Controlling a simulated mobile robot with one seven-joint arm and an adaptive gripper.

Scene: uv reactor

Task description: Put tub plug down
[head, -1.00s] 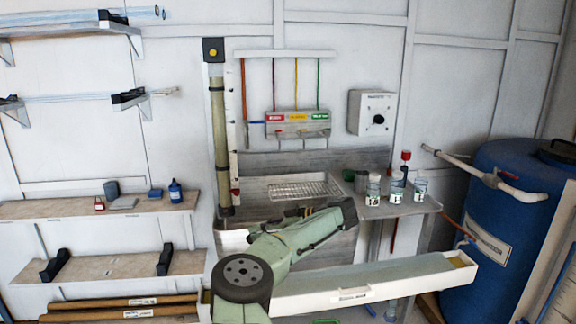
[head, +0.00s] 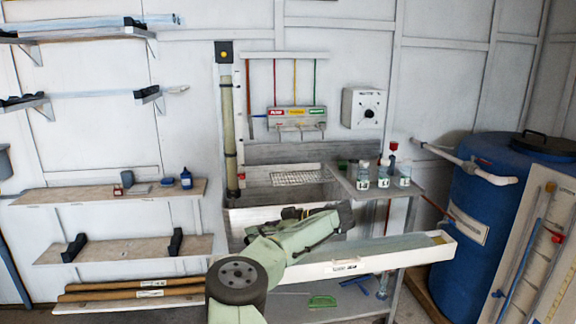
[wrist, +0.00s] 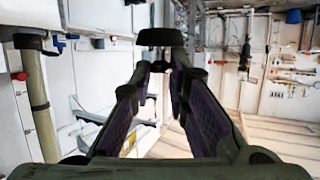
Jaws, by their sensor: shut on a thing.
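The tub plug (wrist: 161,37) is a dark round disc. In the wrist view it sits at the tips of my gripper (wrist: 160,66). The two padded fingers are closed in on it and hold it up off any surface. In the head view my gripper (head: 291,213) is a small dark shape at the end of my green arm, in front of the sink tub (head: 247,220). The plug cannot be told apart from the gripper there.
A side bench (head: 400,187) right of the tub carries several jars. A long white trough (head: 400,258) lies low in front. A blue drum (head: 490,225) stands right. The left wall shelf (head: 75,194) holds small items, with free room at its left end.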

